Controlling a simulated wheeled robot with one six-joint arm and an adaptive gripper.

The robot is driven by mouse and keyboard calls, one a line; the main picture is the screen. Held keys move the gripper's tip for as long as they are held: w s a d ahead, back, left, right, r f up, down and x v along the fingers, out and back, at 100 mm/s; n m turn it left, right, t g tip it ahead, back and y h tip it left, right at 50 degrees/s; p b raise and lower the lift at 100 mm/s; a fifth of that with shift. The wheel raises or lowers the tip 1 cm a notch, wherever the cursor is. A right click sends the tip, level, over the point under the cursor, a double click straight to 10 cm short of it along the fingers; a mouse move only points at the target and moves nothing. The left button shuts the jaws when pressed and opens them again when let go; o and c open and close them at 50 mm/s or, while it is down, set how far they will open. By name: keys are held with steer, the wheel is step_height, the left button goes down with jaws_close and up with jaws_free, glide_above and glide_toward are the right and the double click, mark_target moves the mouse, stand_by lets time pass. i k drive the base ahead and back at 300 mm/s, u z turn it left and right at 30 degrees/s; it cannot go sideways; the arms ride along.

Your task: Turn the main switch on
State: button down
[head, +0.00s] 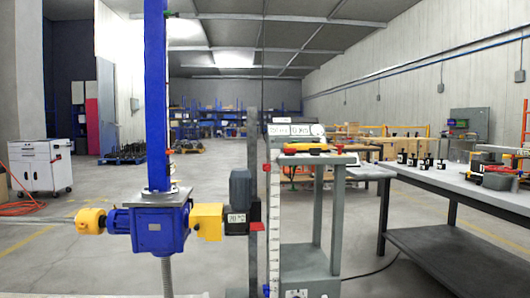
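A main switch cannot be made out with certainty. A grey box (312,287) stands low at the bottom centre, with a small pale plate (296,293) on its front, cut by the picture's lower edge; details on it are too small to read. A blue screw jack housing (158,228) with a tall blue column (156,90) stands at the left, with yellow couplings (207,222) on both sides. A dark grey motor (240,187) stands to its right. My gripper is not in view.
A grey stand (335,220) carries a yellow and red item (308,148). A white scale (274,230) stands upright beside it. A workbench (470,193) with several small dark items fills the right. A white cabinet (38,167) stands far left. Open floor lies behind the jack.

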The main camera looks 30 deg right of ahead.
mark_target(288, 151)
steer(key=u, duration=0.4)
steer(key=i, duration=1.45)
steer(key=z, duration=0.6)
